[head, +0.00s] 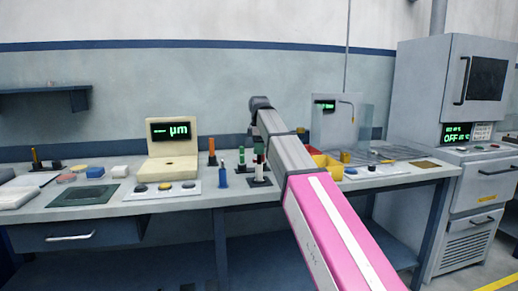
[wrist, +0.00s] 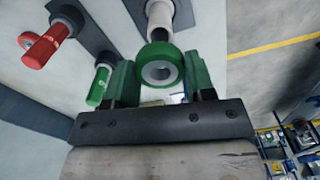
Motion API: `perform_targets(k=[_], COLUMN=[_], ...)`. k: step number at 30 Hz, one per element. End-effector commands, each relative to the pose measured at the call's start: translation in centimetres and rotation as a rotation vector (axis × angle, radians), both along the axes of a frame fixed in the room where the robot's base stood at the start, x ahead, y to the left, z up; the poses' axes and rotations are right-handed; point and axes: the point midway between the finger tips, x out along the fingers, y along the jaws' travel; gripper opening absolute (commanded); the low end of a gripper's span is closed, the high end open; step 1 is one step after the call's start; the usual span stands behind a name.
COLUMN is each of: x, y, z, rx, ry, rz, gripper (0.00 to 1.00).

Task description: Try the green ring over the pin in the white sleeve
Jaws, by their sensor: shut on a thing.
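My gripper (wrist: 160,78) is shut on the green ring (wrist: 160,50), which sits between its two green fingers in the wrist view. The ring's pale bore faces the camera. The white sleeve (wrist: 158,16) with a darker round end of a pin stands just past the ring, at the top edge of the wrist view. The ring appears apart from the sleeve and not around the pin; the exact gap cannot be told. In the head view a white sleeve (head: 259,169) stands on a dark base beside my arm. My gripper is not clear there.
In the wrist view a red sleeve (wrist: 45,47) and a green sleeve (wrist: 98,88) stand to the left. In the head view an orange post (head: 212,150) and a blue post (head: 222,178) are nearby. Yellow bins (head: 325,165) lie right of my arm.

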Motion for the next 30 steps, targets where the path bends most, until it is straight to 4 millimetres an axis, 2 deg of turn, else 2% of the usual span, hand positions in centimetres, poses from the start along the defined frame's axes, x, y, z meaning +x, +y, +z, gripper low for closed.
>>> perform_targets(k=[30], x=[0.01], y=[0.00], z=[-0.56], rx=[0.000], ry=[0.000], rz=[0.000], gripper=[0.31])
